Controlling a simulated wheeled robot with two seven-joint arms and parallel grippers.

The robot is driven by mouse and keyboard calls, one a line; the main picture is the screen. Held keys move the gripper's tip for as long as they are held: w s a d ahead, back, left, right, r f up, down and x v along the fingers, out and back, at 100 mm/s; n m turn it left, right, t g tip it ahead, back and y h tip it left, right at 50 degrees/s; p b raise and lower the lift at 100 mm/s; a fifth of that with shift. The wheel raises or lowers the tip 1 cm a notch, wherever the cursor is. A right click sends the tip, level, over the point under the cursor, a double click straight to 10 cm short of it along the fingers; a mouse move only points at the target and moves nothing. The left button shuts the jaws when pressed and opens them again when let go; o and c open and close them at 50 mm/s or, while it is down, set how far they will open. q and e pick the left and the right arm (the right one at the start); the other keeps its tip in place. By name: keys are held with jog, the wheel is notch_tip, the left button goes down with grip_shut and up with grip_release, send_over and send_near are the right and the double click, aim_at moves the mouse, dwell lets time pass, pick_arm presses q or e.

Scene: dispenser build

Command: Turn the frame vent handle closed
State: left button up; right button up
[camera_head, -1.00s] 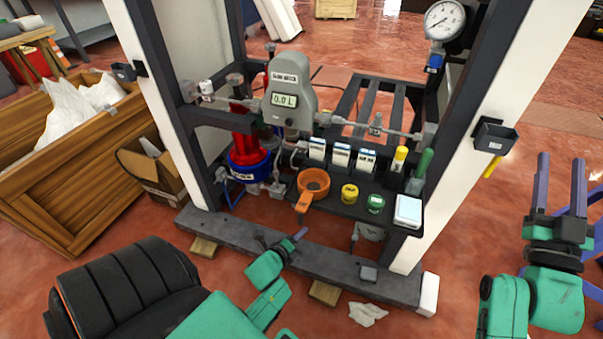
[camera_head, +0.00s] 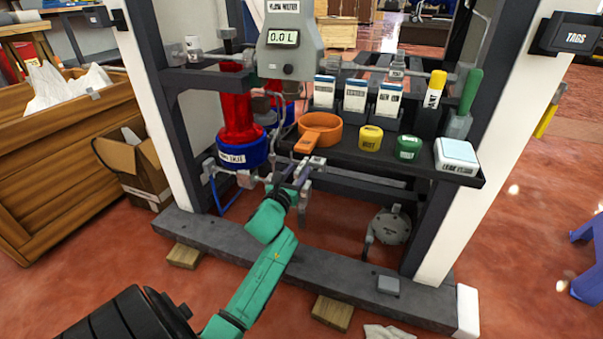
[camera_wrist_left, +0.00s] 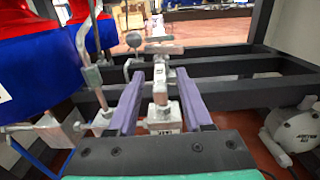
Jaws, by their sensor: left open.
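My left gripper (camera_head: 293,171) reaches in from the lower left, below the dark shelf, close to the small grey valves and piping at the frame. In the left wrist view its two purple fingers (camera_wrist_left: 158,88) are apart. A grey valve fitting (camera_wrist_left: 160,98) with a small label stands between them in that picture, with a flat grey bar handle (camera_wrist_left: 164,48) beyond. I take this to be the frame vent, but its label is too small to read. Contact with the handle cannot be made out. My right gripper is out of view.
An orange funnel cup (camera_head: 322,129), yellow and green caps and bottles stand on the shelf above my gripper. A red and blue filter housing (camera_head: 240,140) is to the left. A grey round unit (camera_head: 391,227) hangs at the right, above the frame's bottom beam (camera_head: 330,266).

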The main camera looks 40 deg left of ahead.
aim_at(302, 165)
pick_arm(q)
jog(key=b+x, duration=0.1)
jog(key=x, duration=0.2)
jog(key=shift+f, duration=0.15)
jog(key=shift+w+a, duration=0.15)
jog(key=shift+w, duration=0.1)
grip_shut()
